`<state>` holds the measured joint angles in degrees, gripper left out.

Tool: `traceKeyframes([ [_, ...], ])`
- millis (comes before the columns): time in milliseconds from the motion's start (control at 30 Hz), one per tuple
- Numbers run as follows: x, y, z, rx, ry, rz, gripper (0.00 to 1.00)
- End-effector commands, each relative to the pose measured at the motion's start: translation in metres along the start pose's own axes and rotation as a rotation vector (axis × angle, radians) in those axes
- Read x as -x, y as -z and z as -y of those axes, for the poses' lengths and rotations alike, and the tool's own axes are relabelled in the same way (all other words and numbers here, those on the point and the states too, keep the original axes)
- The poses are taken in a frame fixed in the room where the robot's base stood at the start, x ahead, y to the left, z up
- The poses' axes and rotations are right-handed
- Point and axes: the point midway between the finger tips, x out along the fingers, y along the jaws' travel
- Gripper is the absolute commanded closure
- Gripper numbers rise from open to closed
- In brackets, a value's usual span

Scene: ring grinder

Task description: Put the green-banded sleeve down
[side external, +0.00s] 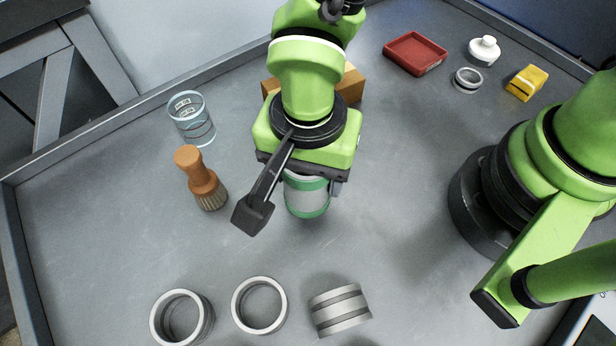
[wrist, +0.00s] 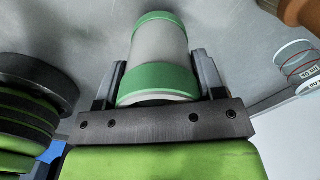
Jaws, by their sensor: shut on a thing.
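The green-banded sleeve (side external: 307,196) is a grey cylinder with a green band at each end. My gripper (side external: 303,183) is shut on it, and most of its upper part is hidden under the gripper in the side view. In the wrist view the sleeve (wrist: 160,55) stands out between the two fingers of my gripper (wrist: 158,80), one on each side. I cannot tell whether its far end touches the table.
Several grey rings lie at the front, including a banded one (side external: 340,310). A wooden block (side external: 352,84) is behind my gripper. A red tray (side external: 415,53) and yellow block (side external: 526,83) are back right.

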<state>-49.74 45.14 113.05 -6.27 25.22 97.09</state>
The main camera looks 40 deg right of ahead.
Motion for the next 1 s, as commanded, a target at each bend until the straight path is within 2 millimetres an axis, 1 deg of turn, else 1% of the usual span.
traceKeyframes([
  [33, -0.009, 0.0, -0.001, -0.001, -0.006, -0.001, 0.61],
  [100, -0.019, 0.0, -0.001, 0.0, -0.005, -0.001, 0.61],
  [200, -0.028, 0.0, -0.001, 0.001, -0.002, 0.0, 0.61],
  [467, -0.029, 0.0, 0.0, 0.001, 0.001, 0.0, 0.61],
  [633, -0.033, 0.0, 0.0, 0.0, -0.001, 0.0, 0.61],
  [667, -0.033, 0.0, 0.0, 0.0, 0.0, 0.0, 0.3],
  [700, -0.033, 0.0, 0.0, 0.0, 0.0, 0.0, 0.21],
  [733, -0.033, 0.0, 0.0, 0.0, 0.0, 0.0, 0.14],
  [767, -0.033, 0.0, 0.0, 0.0, 0.0, 0.0, 0.12],
  [1000, -0.032, 0.0, 0.0, 0.001, 0.0, 0.0, 0.12],
])
